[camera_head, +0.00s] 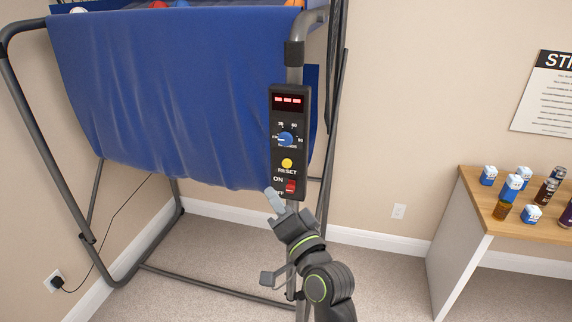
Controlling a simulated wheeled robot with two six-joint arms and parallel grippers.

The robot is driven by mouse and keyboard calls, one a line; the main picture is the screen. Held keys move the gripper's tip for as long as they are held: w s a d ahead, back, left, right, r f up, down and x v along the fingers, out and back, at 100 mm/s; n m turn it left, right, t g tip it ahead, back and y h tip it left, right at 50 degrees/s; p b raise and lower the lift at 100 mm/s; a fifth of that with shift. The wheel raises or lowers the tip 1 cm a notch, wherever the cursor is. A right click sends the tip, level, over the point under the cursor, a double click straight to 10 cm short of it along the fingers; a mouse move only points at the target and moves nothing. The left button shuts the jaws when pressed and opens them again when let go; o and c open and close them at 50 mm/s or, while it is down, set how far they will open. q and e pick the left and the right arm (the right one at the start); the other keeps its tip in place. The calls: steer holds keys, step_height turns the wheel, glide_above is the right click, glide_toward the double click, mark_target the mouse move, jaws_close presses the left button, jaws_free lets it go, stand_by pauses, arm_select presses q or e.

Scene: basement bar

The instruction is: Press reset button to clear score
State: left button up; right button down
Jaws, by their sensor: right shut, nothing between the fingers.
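The yellow reset button (287,163) sits on the black control panel (275,122), just above the word RESET. The panel is fixed to the grey post of the arcade basketball frame. Its red display (288,100) shows lit marks, and a blue dial (286,139) is below it. A red on/off switch (291,186) is under the button. My right gripper (271,195) is shut and empty, its fingertips at the panel's lower left edge, below the button. Whether the fingertips touch the panel cannot be told. My left gripper is out of view.
A blue cloth (170,95) hangs from the frame left of the panel. A grey frame leg (50,160) stands at far left. A wooden-topped table (485,205) at right holds several cans and small blue-white boxes. A poster hangs above it. Carpet between is clear.

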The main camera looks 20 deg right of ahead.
mark_target(287, 164)
steer(key=shift+w+d+p, duration=0.35)
steer(key=shift+w+d, duration=0.45)
steer(key=shift+w, duration=0.4)
steer(key=shift+w+d+p, duration=0.4)
steer(key=shift+w+d, duration=0.4)
steer(key=shift+w, duration=0.35)
steer(key=shift+w+d+p, duration=0.35)
steer(key=shift+w+d, duration=0.45)
steer(key=shift+w, duration=0.4)
steer(key=shift+w, duration=0.1)
steer(key=shift+w+d, duration=0.25)
steer(key=shift+w+d, duration=0.2)
steer(key=shift+w, duration=0.15)
steer(key=shift+s, duration=0.15)
steer(key=shift+s+a+p, duration=0.35)
steer(key=shift+s+a, duration=0.1)
steer(key=shift+s, duration=0.15)
